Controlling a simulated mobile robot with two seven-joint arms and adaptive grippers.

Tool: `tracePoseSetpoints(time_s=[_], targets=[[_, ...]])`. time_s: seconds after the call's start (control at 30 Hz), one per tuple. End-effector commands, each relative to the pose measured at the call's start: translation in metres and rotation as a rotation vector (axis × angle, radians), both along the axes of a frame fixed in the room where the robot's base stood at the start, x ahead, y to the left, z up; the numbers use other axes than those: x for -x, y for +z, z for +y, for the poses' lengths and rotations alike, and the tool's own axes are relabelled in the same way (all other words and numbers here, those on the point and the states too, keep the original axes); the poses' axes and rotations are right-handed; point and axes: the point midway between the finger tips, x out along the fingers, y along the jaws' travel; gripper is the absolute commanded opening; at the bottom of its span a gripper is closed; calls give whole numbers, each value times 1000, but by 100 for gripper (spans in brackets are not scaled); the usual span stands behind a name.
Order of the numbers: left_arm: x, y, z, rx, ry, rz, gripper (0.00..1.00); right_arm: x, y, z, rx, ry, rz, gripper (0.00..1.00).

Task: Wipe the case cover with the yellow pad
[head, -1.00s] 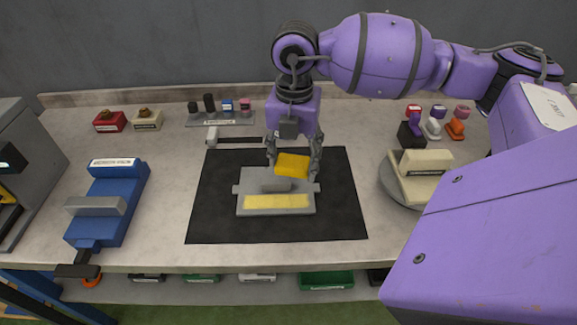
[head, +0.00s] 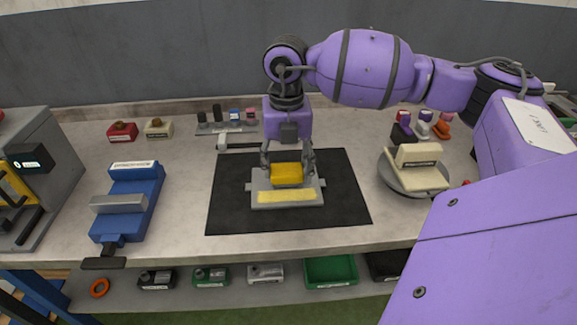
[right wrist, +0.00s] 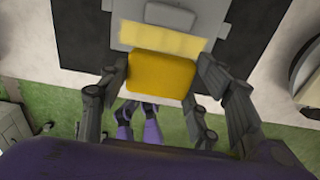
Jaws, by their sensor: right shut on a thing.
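The yellow pad (head: 287,175) is held between the fingers of my right gripper (head: 288,170), which is shut on it. It also shows between the fingertips in the right wrist view (right wrist: 160,76). The grey case cover (head: 258,204) lies on the black mat (head: 340,205) under the pad. A pale yellow patch (head: 286,197) runs along the cover's front part and also shows in the right wrist view (right wrist: 160,38). The pad hides the middle of the cover in the head view. I cannot tell whether the pad touches it. My left gripper is not in view.
A blue vise-like fixture (head: 130,205) stands left of the mat. A round turntable (head: 405,182) with a cream block is at the right. Small parts (head: 235,117) stand in a rack behind. The front of the mat is clear. Bins (head: 330,270) sit on the shelf below.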

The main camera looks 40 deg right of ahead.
Motion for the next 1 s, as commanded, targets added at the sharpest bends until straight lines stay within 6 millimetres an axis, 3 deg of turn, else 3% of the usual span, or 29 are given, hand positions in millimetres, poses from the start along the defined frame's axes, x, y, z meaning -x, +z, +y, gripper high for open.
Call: tracePoseSetpoints(time_s=[0.43,0.7,1.0], targets=[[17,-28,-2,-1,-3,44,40,1,-43,0,1,0,6,37],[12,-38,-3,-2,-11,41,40,1,-70,0,0,-1,4,37],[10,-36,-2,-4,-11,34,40,0,-74,0,0,0,0,37]])
